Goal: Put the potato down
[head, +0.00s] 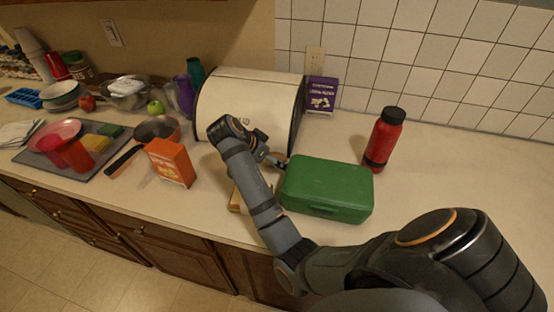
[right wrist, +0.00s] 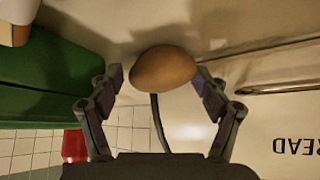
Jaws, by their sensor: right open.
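The brown potato (right wrist: 163,68) sits between the two fingertips of my right gripper in the right wrist view, which shows the scene upside down. The right gripper (right wrist: 162,82) is open, with a small gap showing on each side of the potato. The potato seems to be at the pale counter, though I cannot tell for certain whether it touches it. In the head view the right gripper (head: 276,161) is between the bread box and the green box, and the potato is hidden by my arm. My left gripper is not in view.
The green box (head: 327,188) stands close right of the gripper, the cream bread box (head: 248,107) behind it. A red bottle (head: 383,140) stands farther right. An orange carton (head: 171,163) and a pan (head: 155,130) are left. Counter (head: 440,165) right of the bottle is clear.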

